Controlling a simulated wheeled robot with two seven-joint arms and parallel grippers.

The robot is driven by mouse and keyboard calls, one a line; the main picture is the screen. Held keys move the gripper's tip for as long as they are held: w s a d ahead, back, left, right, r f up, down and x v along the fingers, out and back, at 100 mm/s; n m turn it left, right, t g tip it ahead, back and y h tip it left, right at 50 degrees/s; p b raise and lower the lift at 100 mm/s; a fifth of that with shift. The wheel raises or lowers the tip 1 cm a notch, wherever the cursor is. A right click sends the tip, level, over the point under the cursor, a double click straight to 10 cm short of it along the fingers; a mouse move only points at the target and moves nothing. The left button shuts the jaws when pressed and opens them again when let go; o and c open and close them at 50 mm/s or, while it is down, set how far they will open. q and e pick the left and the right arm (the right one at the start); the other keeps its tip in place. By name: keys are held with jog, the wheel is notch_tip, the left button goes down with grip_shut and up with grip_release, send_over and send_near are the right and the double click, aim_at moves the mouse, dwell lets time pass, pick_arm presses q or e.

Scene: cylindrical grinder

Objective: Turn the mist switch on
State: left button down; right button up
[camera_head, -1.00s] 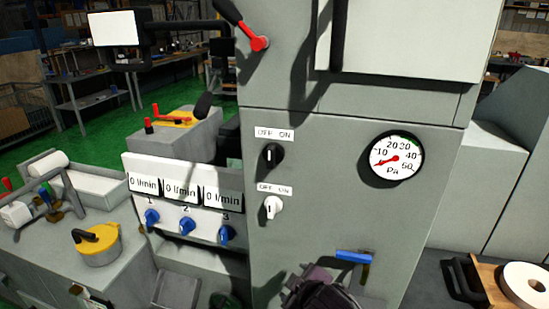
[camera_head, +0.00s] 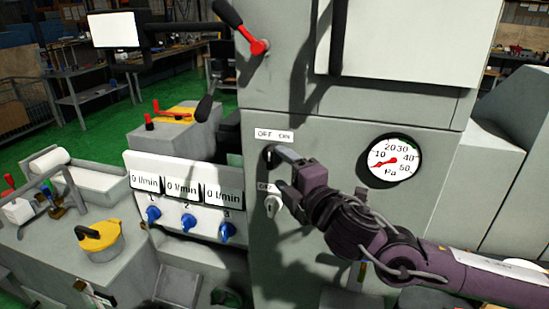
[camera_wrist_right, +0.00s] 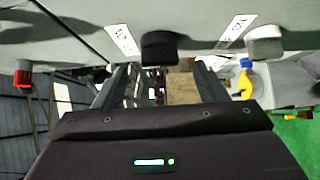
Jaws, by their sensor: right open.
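Two rotary switches sit one above the other on the grey machine panel, each under an OFF ON label. The upper one is a black switch (camera_head: 269,156), the lower one a white switch (camera_head: 271,206). No mist marking is legible. My right gripper (camera_head: 279,170) is open in front of the panel, at the black switch, partly covering both switches and the lower label. In the right wrist view the black switch (camera_wrist_right: 160,47) lies just beyond and between my open fingertips (camera_wrist_right: 160,70). The white switch (camera_wrist_right: 264,42) is to the right, outside the fingers. My left gripper is not in view.
A pressure gauge (camera_head: 393,161) is on the panel to the right of the switches. A red-ended lever (camera_head: 257,46) is above. Three blue valves (camera_head: 188,222) under 0 l/min displays are to the left.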

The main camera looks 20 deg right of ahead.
aim_at(273, 161)
jog(key=w, duration=0.1)
jog(key=w+p, duration=0.1)
jog(key=w, duration=0.1)
jog(key=shift+w+a+r, duration=0.1)
jog(key=shift+w+a, duration=0.2)
jog(key=shift+a, duration=0.05)
jog(key=shift+w+a, duration=0.1)
jog(key=shift+w, duration=0.25)
jog(key=shift+c, duration=0.2)
